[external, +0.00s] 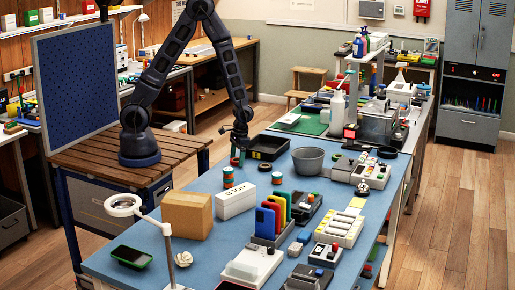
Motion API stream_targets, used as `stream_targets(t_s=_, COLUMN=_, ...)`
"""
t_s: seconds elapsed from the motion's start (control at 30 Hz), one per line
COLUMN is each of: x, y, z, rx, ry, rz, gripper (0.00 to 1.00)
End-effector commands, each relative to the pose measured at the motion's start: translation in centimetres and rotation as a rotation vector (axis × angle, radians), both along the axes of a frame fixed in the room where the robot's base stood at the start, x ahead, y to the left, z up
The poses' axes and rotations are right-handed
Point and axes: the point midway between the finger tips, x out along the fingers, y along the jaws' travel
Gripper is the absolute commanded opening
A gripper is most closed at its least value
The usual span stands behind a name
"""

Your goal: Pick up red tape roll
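A small stack of red and green rolls (228,177) stands on the blue table, left of the middle. Another small red and green roll or stack (277,178) stands to its right. I cannot tell which one is the red tape roll. My gripper (237,158) points down just above the table, behind and slightly right of the left stack and apart from it. Some red and green shows at its fingertips, too small to make out. Whether the fingers are open or shut is not clear.
A black tray (267,148) and a grey bowl (308,160) stand right of my gripper. A white box (236,202) and a cardboard box (187,215) stand in front. A rack of coloured phones (270,218) is front right. A lamp (124,205) stands front left.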

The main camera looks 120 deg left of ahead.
Motion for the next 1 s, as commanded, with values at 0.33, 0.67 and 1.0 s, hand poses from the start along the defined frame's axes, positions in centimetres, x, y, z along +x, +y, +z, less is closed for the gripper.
stream_targets(t_s=0.33, x=0.0, y=0.0, z=0.0, rx=0.000, ry=0.000, rz=0.000, gripper=0.32)
stream_targets(t_s=0.67, x=0.0, y=0.0, z=0.8, rx=0.001, ry=-0.001, rz=0.000, gripper=0.32)
stream_targets(t_s=1.0, x=0.1, y=0.0, z=6.4, rx=0.002, ry=-0.005, rz=-0.001, gripper=0.32)
